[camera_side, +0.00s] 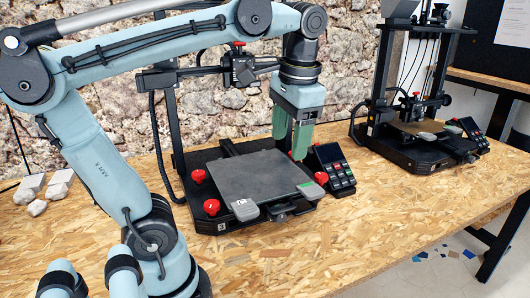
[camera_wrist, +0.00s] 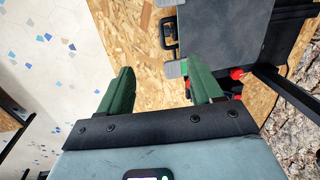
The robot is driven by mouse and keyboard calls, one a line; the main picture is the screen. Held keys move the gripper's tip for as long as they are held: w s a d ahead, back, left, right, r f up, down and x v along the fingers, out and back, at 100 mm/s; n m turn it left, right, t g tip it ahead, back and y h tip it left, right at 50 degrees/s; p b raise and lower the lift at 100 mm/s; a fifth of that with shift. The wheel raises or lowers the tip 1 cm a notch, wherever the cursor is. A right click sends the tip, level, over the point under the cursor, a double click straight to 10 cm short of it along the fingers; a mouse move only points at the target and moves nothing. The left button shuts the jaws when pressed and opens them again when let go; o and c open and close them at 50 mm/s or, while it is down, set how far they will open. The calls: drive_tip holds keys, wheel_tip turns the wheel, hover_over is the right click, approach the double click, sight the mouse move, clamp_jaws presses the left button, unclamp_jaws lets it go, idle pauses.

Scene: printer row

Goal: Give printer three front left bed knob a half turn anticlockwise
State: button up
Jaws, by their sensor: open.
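The printer marked 3 (camera_side: 222,226) stands in the middle of the bench in the side view, with a dark grey bed (camera_side: 255,175). Its front left bed knob (camera_side: 211,207) is red and stands by the bed's near left corner. Another red knob (camera_side: 198,176) is farther back on the left, and one (camera_side: 321,178) is at the right.
A keypad screen unit (camera_side: 332,168) stands right of the printer. A second printer (camera_side: 420,140) is farther right. The bench front (camera_side: 300,255) is clear. The printer's upright frame and crossbar rise behind the bed.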

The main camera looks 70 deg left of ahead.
drive_tip(key=shift+w+d+r, duration=0.15)
drive_tip(key=shift+w+d, duration=0.2)
drive_tip(key=shift+d, duration=0.3)
drive_tip(key=shift+w+d+r, duration=0.1)
drive_tip(key=shift+w+d, duration=0.25)
drive_tip(key=shift+d, duration=0.25)
drive_tip(key=shift+c, duration=0.7)
drive_tip(key=shift+s+a, duration=0.15)
drive_tip(key=shift+a, duration=0.15)
drive_tip(key=shift+c, duration=0.7)
drive_tip(key=n+h, duration=0.2)
drive_tip(key=n, duration=0.3)
hover_over(212, 203)
wheel_tip(212, 203, down, 6)
wheel_tip(212, 203, down, 11)
drive_tip(key=shift+f, duration=0.15)
